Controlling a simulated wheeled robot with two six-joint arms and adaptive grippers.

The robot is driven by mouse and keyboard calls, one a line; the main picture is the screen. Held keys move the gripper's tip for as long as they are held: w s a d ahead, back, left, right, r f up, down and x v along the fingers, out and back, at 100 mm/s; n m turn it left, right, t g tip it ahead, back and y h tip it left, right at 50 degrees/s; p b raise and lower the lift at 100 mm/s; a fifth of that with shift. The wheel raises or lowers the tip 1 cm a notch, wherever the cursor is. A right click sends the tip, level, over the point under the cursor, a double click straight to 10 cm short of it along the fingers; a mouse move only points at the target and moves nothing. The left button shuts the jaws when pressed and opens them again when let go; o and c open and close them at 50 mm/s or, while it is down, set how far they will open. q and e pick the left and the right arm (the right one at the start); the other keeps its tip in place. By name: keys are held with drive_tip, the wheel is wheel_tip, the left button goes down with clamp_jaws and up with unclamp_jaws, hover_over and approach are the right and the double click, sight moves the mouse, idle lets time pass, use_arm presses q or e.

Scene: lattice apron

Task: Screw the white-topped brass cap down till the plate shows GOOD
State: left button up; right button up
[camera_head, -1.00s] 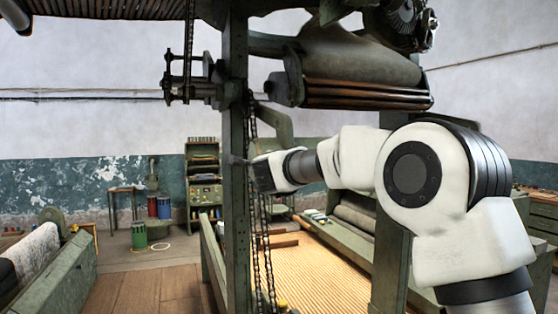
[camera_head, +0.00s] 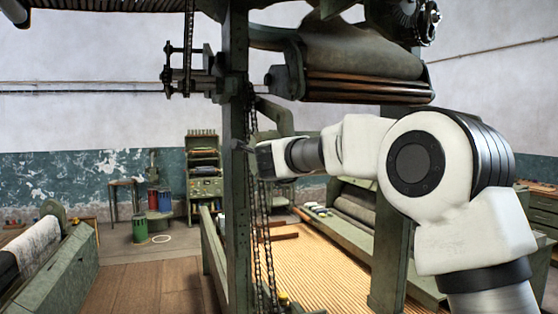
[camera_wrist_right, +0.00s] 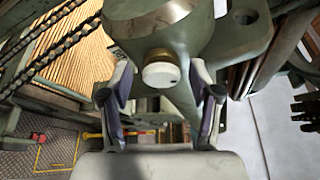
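The white-topped brass cap (camera_wrist_right: 160,74) shows in the right wrist view, on the underside of a rounded green housing (camera_wrist_right: 165,28). A band of brass shows above its white face. My right gripper (camera_wrist_right: 161,72) is open, with one dark-padded finger on each side of the cap and a visible gap to it on both sides. In the head view my right gripper (camera_head: 247,149) is beside the green upright post (camera_head: 237,190), and the cap cannot be made out there. No readable GOOD plate shows. My left gripper is not in view.
Chains (camera_head: 258,220) hang just right of the post, below my right gripper. A fabric roller (camera_head: 360,65) sits above the arm. A ribbed, straw-coloured bed (camera_head: 320,265) lies below. Wooden floor (camera_head: 150,285) at left is clear.

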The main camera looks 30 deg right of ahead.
drive_tip(key=shift+w, duration=0.1)
drive_tip(key=shift+a, duration=0.1)
drive_tip(key=v, duration=0.8)
drive_tip(key=w+a+f+n+g+y+b, duration=0.15)
drive_tip(key=f+n, duration=0.25)
drive_tip(key=f, duration=1.1)
drive_tip(key=w+f+n+g+y+b, duration=0.1)
drive_tip(key=w+f+n+b, duration=0.2)
drive_tip(key=f, duration=1.2)
drive_tip(key=s+a+f+n+g+y+b, duration=0.1)
drive_tip(key=s+a+f+n+b, duration=0.2)
drive_tip(key=f, duration=0.8)
drive_tip(key=s+f+n+g+y+b, duration=0.1)
drive_tip(key=s+f+n, duration=0.35)
drive_tip(key=f, duration=0.65)
drive_tip(key=s+a+f+n+g+y+b, duration=0.1)
drive_tip(key=s+a+f+n+g+b, duration=0.2)
drive_tip(key=s+f, duration=0.75)
drive_tip(key=s+a+f+n+g+y+b, duration=0.15)
drive_tip(key=s+f+n, duration=0.45)
drive_tip(key=f, duration=0.8)
drive_tip(key=s+a+f+n+g+y+b, duration=0.1)
drive_tip(key=s+f, duration=0.4)
drive_tip(key=s, duration=0.5)
drive_tip(key=s+a+f+n+g+y+b, duration=0.1)
drive_tip(key=s+a+f+n+g, duration=0.2)
drive_tip(key=s, duration=0.7)
drive_tip(key=shift+s+a+f+g+y, duration=0.35)
drive_tip(key=shift+a+f, duration=0.3)
drive_tip(key=shift+f, duration=0.25)
